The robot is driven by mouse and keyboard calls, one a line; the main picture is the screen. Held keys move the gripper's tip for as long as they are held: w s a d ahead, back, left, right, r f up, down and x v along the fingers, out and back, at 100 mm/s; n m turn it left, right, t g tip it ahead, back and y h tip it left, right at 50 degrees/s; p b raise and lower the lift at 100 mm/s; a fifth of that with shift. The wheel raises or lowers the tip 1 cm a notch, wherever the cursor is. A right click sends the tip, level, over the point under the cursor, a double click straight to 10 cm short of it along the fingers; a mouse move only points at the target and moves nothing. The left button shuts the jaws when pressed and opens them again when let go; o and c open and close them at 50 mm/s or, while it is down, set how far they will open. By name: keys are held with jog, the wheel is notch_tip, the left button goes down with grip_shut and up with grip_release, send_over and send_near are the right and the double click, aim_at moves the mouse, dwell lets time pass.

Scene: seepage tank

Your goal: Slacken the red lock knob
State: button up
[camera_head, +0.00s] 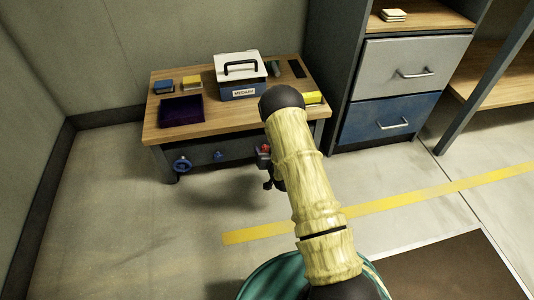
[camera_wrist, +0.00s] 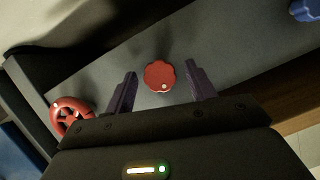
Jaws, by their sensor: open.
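The red knob (camera_wrist: 159,76) with a scalloped edge and a small pale dot sits on the grey front panel (camera_wrist: 235,58) in the wrist view. My gripper (camera_wrist: 160,70) is open, with one dark finger on each side of the knob in the picture. Gaps show between the knob and both fingers, so they do not touch it. In the head view my gripper (camera_head: 268,172) is at the front of the workbench (camera_head: 215,128), mostly hidden by my arm. A small red part (camera_head: 265,149) shows there; I cannot tell which one it is.
A red spoked handwheel (camera_wrist: 72,117) is left of the knob, and a blue knob (camera_wrist: 305,9) is at the upper right. A blue handwheel (camera_head: 181,164) is on the bench's left front. A labelled box (camera_head: 240,75) stands on top. A drawer cabinet (camera_head: 400,90) stands right.

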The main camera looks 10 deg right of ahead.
jog(key=c, duration=1)
jog(key=shift+o, duration=0.2)
